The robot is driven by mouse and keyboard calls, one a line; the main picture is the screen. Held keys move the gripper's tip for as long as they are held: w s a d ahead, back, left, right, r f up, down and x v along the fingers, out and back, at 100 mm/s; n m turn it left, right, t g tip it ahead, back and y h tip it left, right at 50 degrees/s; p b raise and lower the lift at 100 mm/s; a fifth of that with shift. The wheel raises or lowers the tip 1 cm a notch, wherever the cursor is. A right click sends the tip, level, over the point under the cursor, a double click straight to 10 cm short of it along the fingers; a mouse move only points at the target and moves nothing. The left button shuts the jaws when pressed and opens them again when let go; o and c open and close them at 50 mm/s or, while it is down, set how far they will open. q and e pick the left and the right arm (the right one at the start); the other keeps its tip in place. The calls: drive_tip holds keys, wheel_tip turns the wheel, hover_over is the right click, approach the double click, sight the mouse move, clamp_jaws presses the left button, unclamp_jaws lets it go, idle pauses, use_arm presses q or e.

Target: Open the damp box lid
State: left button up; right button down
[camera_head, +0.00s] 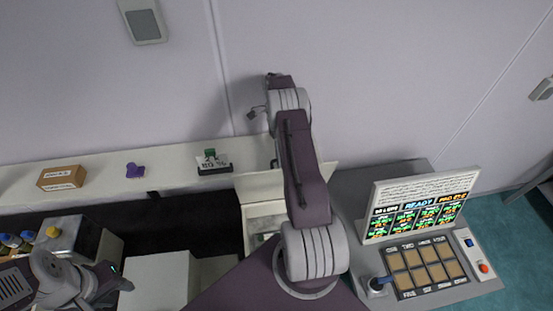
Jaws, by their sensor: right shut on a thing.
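The damp box appears to be the cream box (250,213) in the middle, partly behind my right arm. Its pale lid (255,187) stands raised at the back, and part of the inside shows, with something small and green in it. My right arm rises from the bottom centre and crosses in front of the box. Only a dark sliver of my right gripper (275,163) shows at the lid's upper edge; the arm hides the rest, and it is shut on the lid. My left gripper (118,284) is at the lower left, away from the lid; its finger gap is unclear.
A grey machine with a lit screen (422,208) and a keypad stands at the right. A white block (157,278) and a grey device (82,243) are lower left.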

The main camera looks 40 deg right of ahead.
drive_tip(key=shift+w+d+f, duration=0.1)
drive_tip(key=shift+f, duration=0.15)
drive_tip(key=shift+r, duration=0.1)
drive_tip(key=c, duration=1.6)
unclamp_jaws()
drive_tip(key=shift+c, duration=0.2)
drive_tip(key=shift+o, duration=0.7)
drive_tip(key=shift+d+r, duration=0.1)
drive_tip(key=shift+d, duration=0.05)
drive_tip(key=r+b, duration=0.1)
drive_tip(key=r, duration=0.1)
drive_tip(key=r+b, duration=0.1)
drive_tip(key=b, duration=0.1)
drive_tip(key=shift+s+d+r, duration=0.1)
drive_tip(key=shift+s+r, duration=0.1)
drive_tip(key=shift+r, duration=0.2)
drive_tip(key=s+d+r+b, duration=0.2)
drive_tip(key=s+r+b, duration=0.3)
drive_tip(key=s, duration=0.6)
wheel_tip(320, 180, up, 2)
drive_tip(key=shift+s+r, duration=0.1)
drive_tip(key=shift+s, duration=0.05)
